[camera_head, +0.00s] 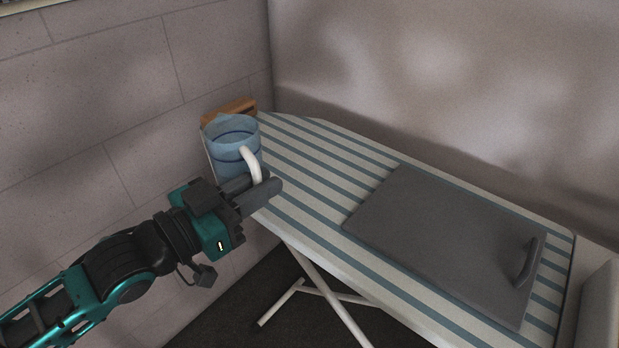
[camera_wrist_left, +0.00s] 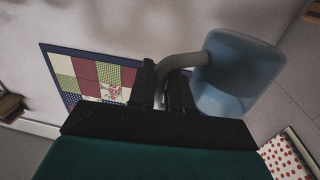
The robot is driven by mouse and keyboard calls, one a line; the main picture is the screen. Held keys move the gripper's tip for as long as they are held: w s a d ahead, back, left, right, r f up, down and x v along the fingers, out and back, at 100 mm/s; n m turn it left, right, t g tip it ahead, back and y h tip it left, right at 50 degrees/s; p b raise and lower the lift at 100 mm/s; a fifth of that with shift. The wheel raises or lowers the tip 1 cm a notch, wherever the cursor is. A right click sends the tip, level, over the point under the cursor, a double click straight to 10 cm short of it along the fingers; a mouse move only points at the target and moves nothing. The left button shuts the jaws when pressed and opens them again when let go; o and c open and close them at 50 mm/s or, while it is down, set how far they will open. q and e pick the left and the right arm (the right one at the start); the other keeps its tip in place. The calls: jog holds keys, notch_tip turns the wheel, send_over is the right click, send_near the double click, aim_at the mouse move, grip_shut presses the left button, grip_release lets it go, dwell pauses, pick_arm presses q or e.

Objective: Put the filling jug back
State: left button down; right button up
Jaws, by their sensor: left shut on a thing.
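The filling jug (camera_head: 226,150) is a translucent blue cup with dark bands and a white handle. In the head view it is upright at the far left end of the ironing board (camera_head: 309,193). My left gripper (camera_head: 268,188) is shut on the jug's handle, its fingers on the lower part of it. The left wrist view shows the jug (camera_wrist_left: 238,75) to the right of the fingers (camera_wrist_left: 165,88), with the handle running between them. The jug's base is partly hidden, so I cannot tell whether it touches the board. My right gripper is not in view.
A grey flat panel with a handle (camera_head: 435,240) lies on the striped board. A wooden block (camera_head: 230,109) is behind the jug, near the wall. White crossed legs (camera_head: 322,290) stand below. The left wrist view shows a patchwork piece (camera_wrist_left: 88,78) and a red-dotted item (camera_wrist_left: 288,157).

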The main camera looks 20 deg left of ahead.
pick_arm(q)
jog(key=shift+m+g+h, duration=0.4)
jog(key=shift+h, duration=0.3)
jog(key=w+d+f, duration=0.1)
jog(key=w, duration=0.1)
jog(key=w+d+f+b, duration=0.1)
jog(key=w+d+f, duration=0.1)
jog(key=w, duration=0.1)
jog(key=w+d+f, duration=0.1)
jog(key=w+d, duration=0.1)
jog(key=w, duration=0.1)
jog(key=shift+d+f, duration=0.15)
jog(key=shift+f, duration=0.2)
jog(key=w+d+f, duration=0.1)
jog(key=w+f+b, duration=0.1)
jog(key=w, duration=0.1)
jog(key=shift+d+f, duration=0.25)
jog(key=shift+d, duration=0.15)
jog(key=shift+w+d+f, duration=0.1)
jog(key=shift+w+f, duration=0.05)
jog(key=shift+w, duration=0.05)
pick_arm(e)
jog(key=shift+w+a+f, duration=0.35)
pick_arm(q)
jog(key=shift+f, duration=0.1)
jog(key=c, duration=1.1)
grip_release()
jog(key=shift+o, duration=0.2)
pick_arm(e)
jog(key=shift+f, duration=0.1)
